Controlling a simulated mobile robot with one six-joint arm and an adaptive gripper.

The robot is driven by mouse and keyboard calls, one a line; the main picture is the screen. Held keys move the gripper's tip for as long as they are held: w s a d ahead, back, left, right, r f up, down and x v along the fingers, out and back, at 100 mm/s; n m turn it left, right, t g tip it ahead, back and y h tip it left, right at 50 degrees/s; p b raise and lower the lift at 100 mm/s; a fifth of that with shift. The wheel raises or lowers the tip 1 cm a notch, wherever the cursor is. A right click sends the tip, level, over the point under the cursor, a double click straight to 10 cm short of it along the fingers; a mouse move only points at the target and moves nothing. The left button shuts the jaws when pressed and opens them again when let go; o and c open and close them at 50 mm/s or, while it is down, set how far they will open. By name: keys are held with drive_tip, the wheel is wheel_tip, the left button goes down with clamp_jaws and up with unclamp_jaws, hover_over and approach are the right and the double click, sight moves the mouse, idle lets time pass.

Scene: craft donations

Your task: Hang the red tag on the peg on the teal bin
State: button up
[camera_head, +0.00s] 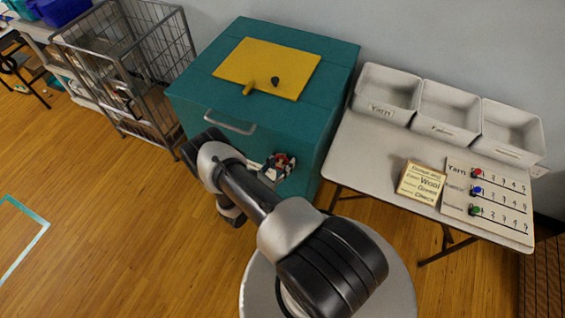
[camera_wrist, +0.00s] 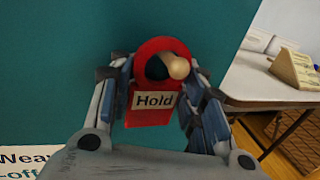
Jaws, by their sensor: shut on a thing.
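The teal bin (camera_head: 335,75) stands against the wall in the head view; its teal face (camera_wrist: 60,35) fills the back of the wrist view. My gripper (camera_wrist: 160,88) is shut on the red tag (camera_wrist: 166,116), which has a round ring on top and a "Hold" label. The pale wooden peg (camera_wrist: 178,67) shows through the tag's hole, and its rounded end overlaps the ring's right inner edge. The ring appears to be around the peg. In the head view my gripper (camera_head: 277,166) is at the bin's front, and my arm hides part of that face.
A yellow panel (camera_head: 295,60) with a small dark object lies on the bin's lid. A bar handle (camera_head: 230,122) juts from the front. A table (camera_head: 365,150) with several grey trays and a tally board (camera_head: 500,205) stands right; a wire cart (camera_head: 120,60) stands left.

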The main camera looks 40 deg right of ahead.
idle(0.3)
drive_tip(key=o, duration=1.2)
drive_tip(key=shift+w, duration=0.1)
drive_tip(key=shift+a, duration=0.1)
drive_tip(key=a, duration=0.4)
drive_tip(key=s+a, duration=0.1)
drive_tip(key=a, duration=0.6)
drive_tip(key=shift+s+a, duration=0.3)
drive_tip(key=shift+a, duration=0.1)
drive_tip(key=shift+r, duration=0.1)
